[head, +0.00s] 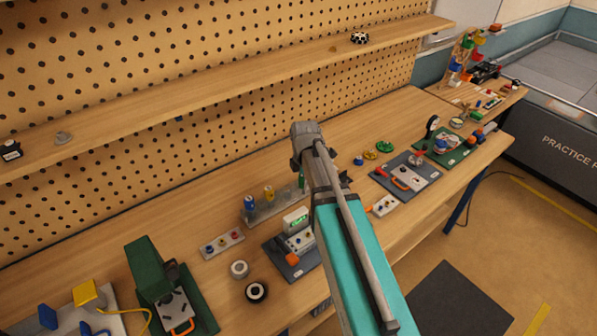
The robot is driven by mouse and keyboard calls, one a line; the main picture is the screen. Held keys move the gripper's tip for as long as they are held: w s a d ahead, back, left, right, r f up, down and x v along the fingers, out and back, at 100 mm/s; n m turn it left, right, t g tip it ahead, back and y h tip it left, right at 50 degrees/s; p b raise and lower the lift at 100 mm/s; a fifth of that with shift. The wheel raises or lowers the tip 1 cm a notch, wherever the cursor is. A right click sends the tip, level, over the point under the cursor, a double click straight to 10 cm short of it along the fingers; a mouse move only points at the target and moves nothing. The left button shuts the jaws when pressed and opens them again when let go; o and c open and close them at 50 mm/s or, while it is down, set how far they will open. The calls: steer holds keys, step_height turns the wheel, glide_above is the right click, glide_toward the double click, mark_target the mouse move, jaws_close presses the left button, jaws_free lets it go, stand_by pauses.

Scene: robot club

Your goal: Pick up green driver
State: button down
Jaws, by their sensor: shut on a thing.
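A green driver (301,180) shows as a narrow green strip at the right end of a grey rack (265,214), just left of my arm. Most of it is hidden behind the arm. A blue driver (249,203) and a yellow driver (268,193) stand upright in the same rack. My gripper (345,179) is almost fully hidden under my arm, with only a dark part showing. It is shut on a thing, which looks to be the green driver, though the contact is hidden. I cannot tell whether the driver is clear of the rack.
A device with a green screen (296,220) stands close in front of the rack. A button strip (222,244), two round spools (256,291) and a green press (150,267) are to the left. Colored rings (378,150) and a grey tray (407,176) lie to the right. The pegboard shelf runs behind.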

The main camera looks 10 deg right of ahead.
steer(key=shift+s+d+r, duration=0.15)
steer(key=shift+s+r, duration=0.1)
steer(key=shift+s, duration=0.25)
steer(key=shift+s+d+r, duration=0.1)
steer(key=shift+s+r, duration=0.1)
steer(key=shift+s, duration=0.3)
steer(key=c, duration=0.9)
jaws_free()
steer(key=c, duration=0.4)
steer(key=shift+p, duration=0.3)
steer(key=shift+r, duration=0.15)
steer(key=shift+r+p, duration=1.6)
steer(key=shift+p, duration=0.1)
steer(key=shift+f, duration=0.1)
